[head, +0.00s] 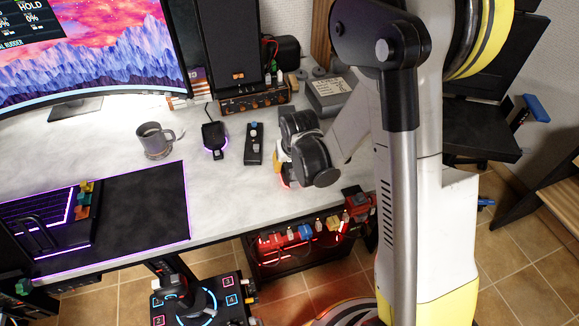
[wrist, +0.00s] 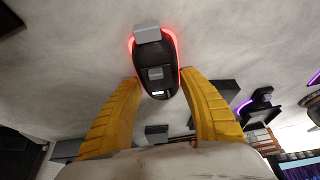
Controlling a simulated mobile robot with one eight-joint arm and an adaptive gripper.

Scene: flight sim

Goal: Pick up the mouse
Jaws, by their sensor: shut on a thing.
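The mouse (wrist: 157,72) is black with a red glowing edge, and it shows from above in the wrist view. My gripper (wrist: 160,88) has its two yellow fingers on either side of the mouse's near end and is shut on it. In the head view my gripper (head: 281,168) is low over the right part of the desk. There my wrist hides most of the mouse, and only a red glow shows beneath the fingers. I cannot tell whether the mouse touches the desk or is slightly above it.
The white desk (head: 225,200) holds a grey mug (head: 154,141), a black device with a purple glow (head: 214,137), a small black remote-like box (head: 254,144) and a dark mat (head: 150,213). A speaker (head: 228,45) and monitor (head: 90,50) stand behind. The desk's front edge is close to my gripper.

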